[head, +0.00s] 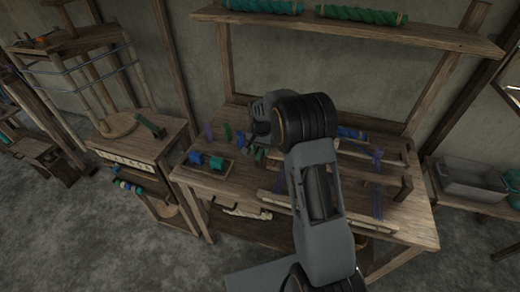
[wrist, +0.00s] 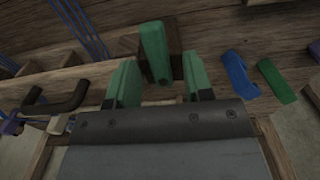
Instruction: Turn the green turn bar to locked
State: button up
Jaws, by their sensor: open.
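The green turn bar (wrist: 154,52) is in the wrist view, mounted on a dark wooden block (wrist: 175,42) with a dark round spot near its lower end. It points up the picture, slightly tilted. My gripper (wrist: 159,66) is open, with one green-faced finger on each side of the bar's lower end and visible gaps between. In the head view my gripper (head: 262,134) is over the left part of the loom bench (head: 225,187). A small green patch is beside it there; I cannot tell whether it is the bar or a fingertip.
A blue bar (wrist: 240,75) and a green bar (wrist: 276,81) stand close to the right finger in the wrist view. A dark handle (wrist: 57,102) lies to the left. Blue blocks (head: 205,160) are on the bench, and a shelf (head: 340,30) runs above.

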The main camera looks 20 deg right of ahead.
jog(key=shift+f, duration=0.2)
jog(key=shift+c, duration=0.3)
grip_shut()
